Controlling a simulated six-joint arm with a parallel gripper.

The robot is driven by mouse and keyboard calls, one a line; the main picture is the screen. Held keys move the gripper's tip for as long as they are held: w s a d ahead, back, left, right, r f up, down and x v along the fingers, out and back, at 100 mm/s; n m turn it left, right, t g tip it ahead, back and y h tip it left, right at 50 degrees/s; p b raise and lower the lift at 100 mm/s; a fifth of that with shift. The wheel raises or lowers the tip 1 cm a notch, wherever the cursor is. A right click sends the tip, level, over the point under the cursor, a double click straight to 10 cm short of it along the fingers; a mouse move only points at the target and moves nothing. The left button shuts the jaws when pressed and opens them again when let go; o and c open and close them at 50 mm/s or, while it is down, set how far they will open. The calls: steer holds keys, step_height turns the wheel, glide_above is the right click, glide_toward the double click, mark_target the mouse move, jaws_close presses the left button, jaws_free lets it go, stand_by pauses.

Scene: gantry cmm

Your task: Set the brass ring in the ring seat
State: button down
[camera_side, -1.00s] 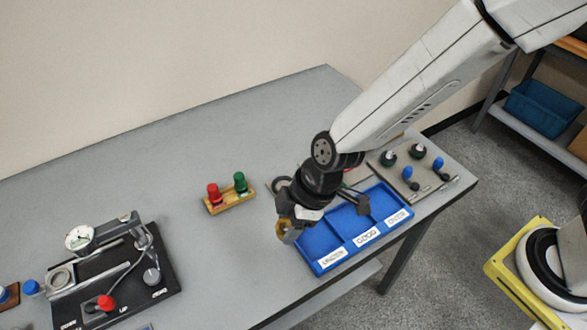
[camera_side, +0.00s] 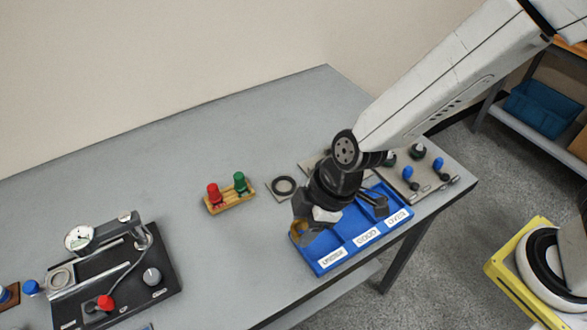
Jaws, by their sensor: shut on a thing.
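My gripper (camera_side: 303,230) is shut on the brass ring (camera_side: 296,229), a small gold-brown ring partly hidden by the fingers. It is over the left end of the blue tray; its exact height above the tray is hard to tell. A grey square plate with a dark round ring on it (camera_side: 284,187), which looks like the ring seat, lies on the table behind and a little left of my gripper. It shows in full and nothing sits on it that I can make out.
The blue tray (camera_side: 343,266) has labelled compartments. A wooden block with red and green knobs (camera_side: 231,202) stands left of the plate. A dark gauge fixture (camera_side: 120,290) is at the lower left. A grey board with several knobs (camera_side: 441,186) is at the right. The table's middle is clear.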

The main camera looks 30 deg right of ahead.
steer(key=shift+w, duration=0.6)
steer(key=w+d+f, duration=0.2)
steer(key=w, duration=0.6)
glide_above(280, 187)
steer(key=d, duration=0.1)
steer(key=shift+s+d+f, duration=0.1)
steer(key=shift+s+f, duration=0.05)
steer(key=shift+f, duration=0.45)
steer(key=shift+s+d+f, duration=0.1)
steer(key=shift+f, duration=0.5)
steer(key=shift+a+f, duration=0.1)
steer(key=shift+f, duration=0.1)
steer(key=shift+f, duration=2.9)
steer(key=shift+f, duration=0.8)
